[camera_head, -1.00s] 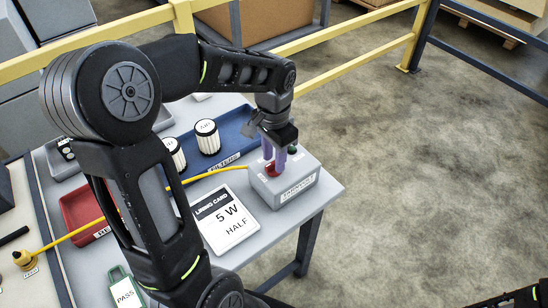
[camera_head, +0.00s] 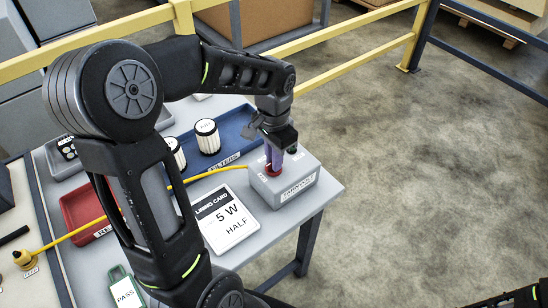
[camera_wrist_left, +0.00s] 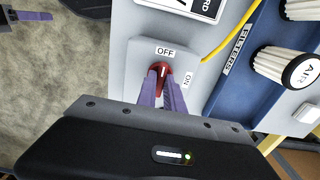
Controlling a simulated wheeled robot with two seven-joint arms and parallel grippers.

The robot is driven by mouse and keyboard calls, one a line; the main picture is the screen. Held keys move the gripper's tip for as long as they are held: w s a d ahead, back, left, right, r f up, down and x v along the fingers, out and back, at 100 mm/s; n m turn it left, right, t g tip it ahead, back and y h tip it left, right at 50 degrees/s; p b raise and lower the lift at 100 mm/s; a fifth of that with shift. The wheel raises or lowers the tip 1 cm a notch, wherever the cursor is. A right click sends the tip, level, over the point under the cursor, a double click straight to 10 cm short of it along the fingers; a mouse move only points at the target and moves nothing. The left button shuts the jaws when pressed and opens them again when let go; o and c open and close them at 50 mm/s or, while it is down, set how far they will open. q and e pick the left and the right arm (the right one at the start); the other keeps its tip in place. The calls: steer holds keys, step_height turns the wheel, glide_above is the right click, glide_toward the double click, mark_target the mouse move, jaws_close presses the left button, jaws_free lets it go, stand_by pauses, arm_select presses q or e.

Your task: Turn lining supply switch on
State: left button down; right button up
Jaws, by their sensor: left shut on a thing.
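The supply switch is a red knob (camera_wrist_left: 160,70) on a light grey box (camera_head: 296,182) at the table's right corner. In the left wrist view, its white mark points up towards the OFF label (camera_wrist_left: 165,51); the ON label (camera_wrist_left: 187,80) is to the right. My left gripper (camera_head: 273,165) reaches down from above, its purple fingers shut on the red knob, which they partly hide. In the left wrist view, the fingers (camera_wrist_left: 161,88) reach up to the knob. A purple finger of my right gripper (camera_wrist_left: 33,15) shows at the upper left, away from the box.
A white lining card (camera_head: 226,220) reading 5 W HALF lies beside the box. A yellow cable (camera_head: 205,175) runs to it. Yellow rails (camera_head: 345,38) stand behind the table.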

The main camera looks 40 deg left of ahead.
arm_select(q)
steer(key=shift+m, duration=0.4)
steer(key=m, duration=0.3)
steer(key=shift+r+p, duration=0.1)
steer(key=shift+p, duration=0.3)
steer(key=m, duration=0.5)
steer(key=shift+p, duration=0.4)
steer(key=m+p, duration=0.1)
steer(key=m, duration=0.3)
steer(key=m+p, duration=0.1)
steer(key=m, duration=0.4)
steer(key=c, duration=1.5)
jaws_free()
steer(key=shift+o, duration=0.2)
